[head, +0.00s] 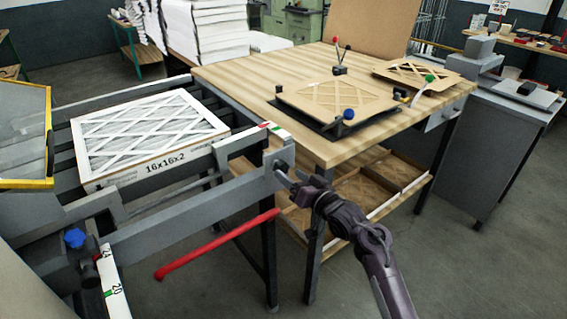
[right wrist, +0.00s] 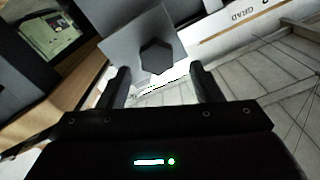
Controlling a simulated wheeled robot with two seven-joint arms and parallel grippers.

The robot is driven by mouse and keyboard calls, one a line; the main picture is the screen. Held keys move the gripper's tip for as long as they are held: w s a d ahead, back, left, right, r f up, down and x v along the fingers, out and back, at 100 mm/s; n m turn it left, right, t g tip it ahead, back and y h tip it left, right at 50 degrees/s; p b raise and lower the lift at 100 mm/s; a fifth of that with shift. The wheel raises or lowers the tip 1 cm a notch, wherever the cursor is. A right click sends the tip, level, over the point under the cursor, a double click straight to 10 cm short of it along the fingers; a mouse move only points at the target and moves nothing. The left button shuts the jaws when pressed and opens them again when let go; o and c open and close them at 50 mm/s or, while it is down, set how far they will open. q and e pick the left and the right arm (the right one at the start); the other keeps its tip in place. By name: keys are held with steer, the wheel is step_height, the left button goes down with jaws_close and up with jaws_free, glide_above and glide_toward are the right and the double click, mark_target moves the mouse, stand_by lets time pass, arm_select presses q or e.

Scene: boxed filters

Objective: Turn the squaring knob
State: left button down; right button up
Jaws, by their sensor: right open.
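A dark hexagonal knob (right wrist: 157,57) sits on a grey plate in the right wrist view. It lies just beyond my open fingers (right wrist: 160,88), with no contact visible. In the head view my right gripper (head: 292,183) is at the grey end block (head: 282,158) of the rail, where the knob is small and partly hidden. I cannot tell whether this is the squaring knob, as a blue knob (head: 74,238) also shows at the lower left. A white pleated filter marked 16x16x2 (head: 150,128) lies on the machine bed. My left gripper is not in view.
A red bar (head: 217,243) juts out below the rail. A wooden table (head: 240,80) stands behind my right gripper, with a fixture holding a brown frame (head: 335,100). A scale strip (head: 113,285) is at the lower left. Open floor lies at the right.

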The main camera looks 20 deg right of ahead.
mark_target(284, 169)
steer(key=x, duration=0.4)
steer(key=shift+w+d+f, duration=0.1)
steer(key=shift+w, duration=0.45)
steer(key=c, duration=0.5)
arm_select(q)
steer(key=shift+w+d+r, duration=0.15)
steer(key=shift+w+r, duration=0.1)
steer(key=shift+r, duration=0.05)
arm_select(e)
steer(key=c, duration=0.5)
